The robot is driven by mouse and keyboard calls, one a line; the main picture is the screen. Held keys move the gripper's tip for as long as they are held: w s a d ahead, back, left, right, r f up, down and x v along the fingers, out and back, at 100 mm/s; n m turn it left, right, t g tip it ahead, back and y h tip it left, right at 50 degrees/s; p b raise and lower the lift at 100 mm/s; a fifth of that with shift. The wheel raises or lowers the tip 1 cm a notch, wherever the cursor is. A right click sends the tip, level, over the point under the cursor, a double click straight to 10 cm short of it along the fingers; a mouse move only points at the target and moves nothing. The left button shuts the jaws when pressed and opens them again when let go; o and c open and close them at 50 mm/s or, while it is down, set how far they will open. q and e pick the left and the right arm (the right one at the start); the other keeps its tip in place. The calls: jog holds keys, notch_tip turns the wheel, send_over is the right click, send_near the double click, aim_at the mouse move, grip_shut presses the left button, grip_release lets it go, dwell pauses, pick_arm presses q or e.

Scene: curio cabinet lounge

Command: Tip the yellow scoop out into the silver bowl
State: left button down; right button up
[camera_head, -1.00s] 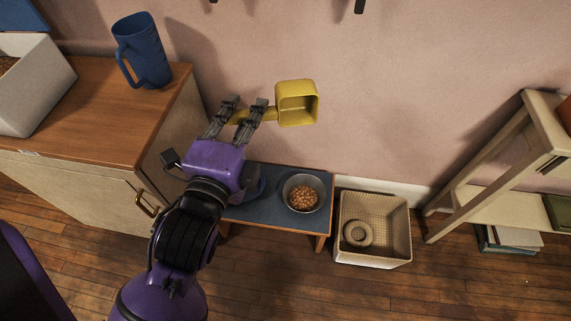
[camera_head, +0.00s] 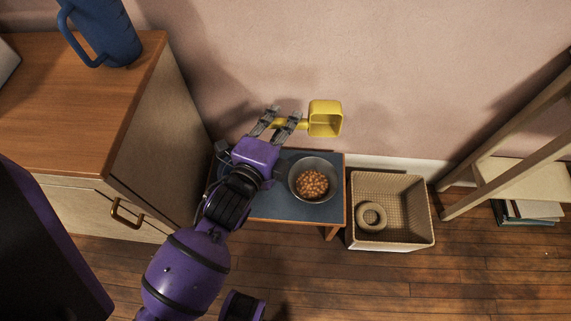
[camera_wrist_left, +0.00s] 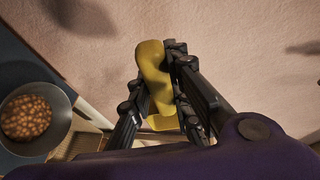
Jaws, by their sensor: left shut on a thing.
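The yellow scoop (camera_head: 325,119) is held by its handle in my left gripper (camera_head: 281,117), which is shut on it. The scoop is tilted, its square cup facing the head camera, and the cup looks empty in that view. In the left wrist view the yellow handle (camera_wrist_left: 152,62) runs between the fingers; the cup is mostly hidden. The silver bowl (camera_head: 296,182) stands upright on a low blue-topped table, with brown round pieces (camera_head: 312,184) inside. It also shows at the left of the left wrist view (camera_wrist_left: 58,132). In the head view the scoop appears above and beyond the bowl. My right gripper is not in view.
The low table (camera_head: 272,206) stands against the pink wall. A beige basket (camera_head: 402,234) with a ring-shaped thing (camera_head: 371,216) is right of it. A wooden cabinet (camera_head: 90,120) with a blue pitcher (camera_head: 103,32) is at left. A wooden shelf (camera_head: 535,180) stands at right.

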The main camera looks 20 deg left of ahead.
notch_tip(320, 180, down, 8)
jog(key=b, duration=0.7)
pick_arm(q)
jog(key=w+a+f+n+g+h+p, duration=0.1)
jog(key=w+f+n+g+h+p, duration=0.2)
jog(key=f+g+p, duration=1.45)
jog(key=shift+f+n+t+b, duration=0.15)
jog(key=shift+f+t+b, duration=0.1)
jog(key=shift+t+b, duration=0.55)
jog(key=shift+f+n+t+b, duration=0.15)
jog(key=shift+f+t+b, duration=0.05)
jog(key=shift+t+b, duration=0.55)
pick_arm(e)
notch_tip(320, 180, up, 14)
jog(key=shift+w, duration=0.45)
